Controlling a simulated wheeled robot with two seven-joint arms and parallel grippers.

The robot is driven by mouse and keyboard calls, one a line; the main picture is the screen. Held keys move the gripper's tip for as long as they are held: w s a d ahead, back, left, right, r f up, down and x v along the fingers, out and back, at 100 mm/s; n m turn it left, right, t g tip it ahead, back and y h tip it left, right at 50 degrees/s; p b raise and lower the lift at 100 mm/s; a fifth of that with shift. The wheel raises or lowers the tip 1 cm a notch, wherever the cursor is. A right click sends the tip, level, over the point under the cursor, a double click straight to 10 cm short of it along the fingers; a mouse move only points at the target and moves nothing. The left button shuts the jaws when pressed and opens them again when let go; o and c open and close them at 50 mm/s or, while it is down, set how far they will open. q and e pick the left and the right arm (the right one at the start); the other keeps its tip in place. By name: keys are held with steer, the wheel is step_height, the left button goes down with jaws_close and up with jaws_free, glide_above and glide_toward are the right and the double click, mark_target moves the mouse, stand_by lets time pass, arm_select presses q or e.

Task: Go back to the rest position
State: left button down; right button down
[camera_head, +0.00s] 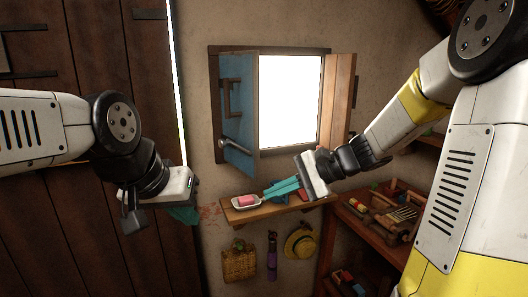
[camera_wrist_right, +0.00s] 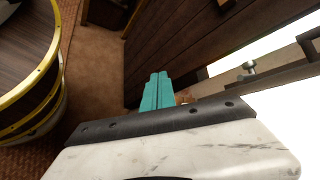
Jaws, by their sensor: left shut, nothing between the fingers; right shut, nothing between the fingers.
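My left gripper (camera_head: 182,214) is at the left in the head view, in front of the dark plank door. Its teal fingers point down and are partly hidden behind its own body. My right gripper (camera_head: 274,188) is near the middle, its teal fingers pointing left over the small wall shelf. In the right wrist view its fingers (camera_wrist_right: 155,92) lie together with nothing between them. Whether they touch the shelf or the things on it, I cannot tell.
A wooden shelf (camera_head: 240,215) under the window holds a white dish (camera_head: 238,203) with a pink bar (camera_head: 247,200). The window's blue shutter (camera_head: 238,112) stands open. A cluttered rack (camera_head: 352,222) is at right. A round brass-rimmed table (camera_wrist_right: 22,60) shows in the wrist view.

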steer(key=s+d+r+n+t+h, duration=0.2)
steer(key=s+d+n+h, duration=0.2)
steer(key=s, duration=0.3)
steer(key=s+d+r+n+t+h, duration=0.1)
steer(key=s+d+n+h, duration=0.4)
steer(key=s+d, duration=0.2)
steer(key=shift+s+d+r+n+t, duration=0.15)
steer(key=shift+s+r+n+t, duration=0.2)
steer(key=shift+s, duration=0.3)
